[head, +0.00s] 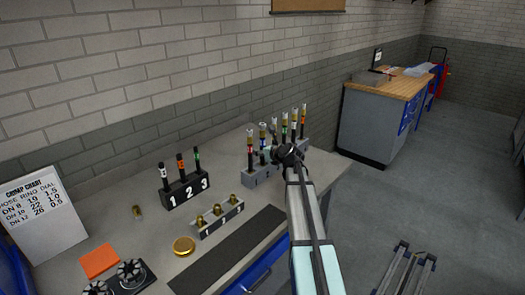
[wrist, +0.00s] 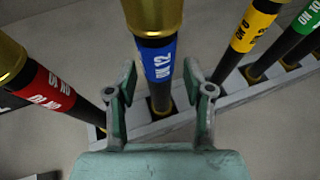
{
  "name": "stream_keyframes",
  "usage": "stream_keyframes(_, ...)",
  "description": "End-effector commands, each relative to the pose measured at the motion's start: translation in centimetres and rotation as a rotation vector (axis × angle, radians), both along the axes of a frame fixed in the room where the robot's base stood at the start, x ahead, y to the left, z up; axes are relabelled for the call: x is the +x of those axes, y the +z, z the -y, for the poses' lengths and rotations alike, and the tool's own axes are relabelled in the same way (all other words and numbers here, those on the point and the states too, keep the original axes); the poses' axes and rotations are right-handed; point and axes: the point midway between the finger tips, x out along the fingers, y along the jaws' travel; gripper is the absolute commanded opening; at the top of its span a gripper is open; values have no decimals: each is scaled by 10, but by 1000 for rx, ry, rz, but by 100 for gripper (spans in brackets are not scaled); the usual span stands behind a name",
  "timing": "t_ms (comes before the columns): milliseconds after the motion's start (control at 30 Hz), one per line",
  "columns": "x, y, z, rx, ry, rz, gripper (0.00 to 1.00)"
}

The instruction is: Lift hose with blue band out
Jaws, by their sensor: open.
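The hose with the blue band (wrist: 158,62) stands upright in the middle of the wrist view, with a brass end on top and a "DN 12" label. In the head view it (head: 262,133) stands in the grey rack (head: 262,176) at the back of the bench. My gripper (wrist: 160,82) is open, with one finger on each side of this hose below or beside the band. I see no clear contact between fingers and hose. In the head view my gripper (head: 273,156) is at the rack, and hides part of it.
A red-banded hose (wrist: 45,88) stands close on the left, and yellow-banded (wrist: 252,28) and green-banded (wrist: 300,25) hoses on the right. A black numbered block (head: 185,191) and a grey block with brass fittings (head: 218,222) stand nearer on the bench.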

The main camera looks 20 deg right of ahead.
Motion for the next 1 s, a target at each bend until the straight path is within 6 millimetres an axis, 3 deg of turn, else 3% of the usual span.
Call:
stream_keyframes(100,-1,0,0,0,0,0,52)
stream_keyframes(233,-1,0,0,0,0,0,6)
stream_keyframes(267,-1,0,0,0,0,0,0)
stream_keyframes(767,-1,4,0,0,0,1,0)
stream_keyframes(1000,0,24,0,-2,1,2,0)
